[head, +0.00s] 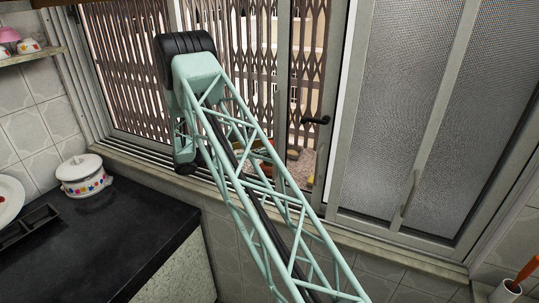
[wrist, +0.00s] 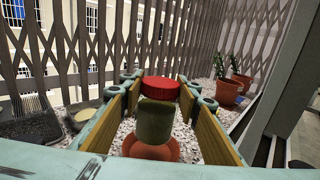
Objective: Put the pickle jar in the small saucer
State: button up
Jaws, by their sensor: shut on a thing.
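The pickle jar (wrist: 155,122) has a dark green body and a red lid (wrist: 161,88). It appears upright between the two long fingers of my gripper (wrist: 160,90) in the wrist view. The gripper is shut on it, with the fingers' yellow inner pads on either side. A round terracotta-coloured saucer (wrist: 150,153) shows just below the jar's base. I cannot tell whether the jar touches it. In the head view my arm reaches over the window sill, and the jar, saucer and fingers are not clearly visible.
Gravel (wrist: 110,128) covers the ledge around the saucer. A dark grey object (wrist: 32,127) lies at left, and terracotta pots with plants (wrist: 228,92) stand at right. A metal lattice (wrist: 95,60) closes the back. The window frame (head: 300,120) stands close to my arm.

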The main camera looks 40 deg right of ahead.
jog(key=shift+f+b, duration=0.3)
jog(key=shift+f, duration=1.55)
jog(key=shift+f, duration=0.1)
jog(key=o, duration=1.3)
jog(key=shift+p+v, duration=0.65)
jog(key=shift+v, duration=5.4)
